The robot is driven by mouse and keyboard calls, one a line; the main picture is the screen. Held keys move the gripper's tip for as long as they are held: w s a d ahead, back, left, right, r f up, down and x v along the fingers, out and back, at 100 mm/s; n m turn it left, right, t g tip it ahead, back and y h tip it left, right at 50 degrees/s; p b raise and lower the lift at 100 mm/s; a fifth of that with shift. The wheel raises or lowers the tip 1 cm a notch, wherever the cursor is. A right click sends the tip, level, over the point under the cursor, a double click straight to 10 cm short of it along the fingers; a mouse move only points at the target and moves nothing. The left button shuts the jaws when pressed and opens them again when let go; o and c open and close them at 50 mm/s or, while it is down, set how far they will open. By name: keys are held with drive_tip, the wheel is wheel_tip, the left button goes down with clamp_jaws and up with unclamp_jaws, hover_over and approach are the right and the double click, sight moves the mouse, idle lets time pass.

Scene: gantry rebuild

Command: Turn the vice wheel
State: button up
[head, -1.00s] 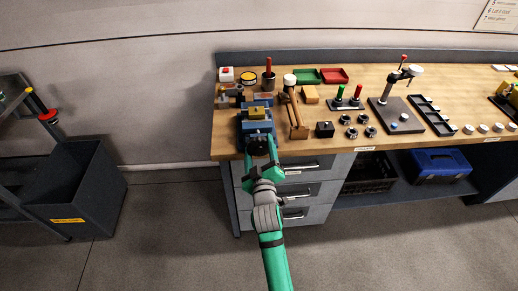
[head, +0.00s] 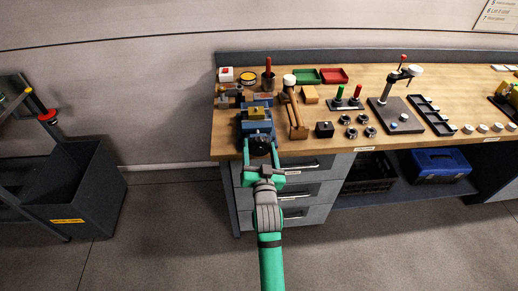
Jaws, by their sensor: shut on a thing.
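The blue vice (head: 256,127) stands at the front left edge of the workbench, with a yellow block (head: 257,113) at its jaws. Its dark vice wheel (head: 260,147) faces out from the bench front. My gripper (head: 262,158) is at the wheel, with one green finger at each side of it, shut on the wheel. The lower part of the wheel is partly hidden by my gripper.
Drawers (head: 308,190) are below the bench top, close to my arm. A dark bin (head: 80,190) stands at the left; the floor between is clear.

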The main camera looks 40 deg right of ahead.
drive_tip(key=m, duration=0.4)
drive_tip(key=shift+f+m, duration=0.1)
drive_tip(key=shift+m, duration=0.2)
drive_tip(key=m, duration=0.4)
drive_tip(key=shift+s+d+m, duration=0.1)
drive_tip(key=shift+d+m, duration=0.1)
drive_tip(key=shift+m, duration=1.3)
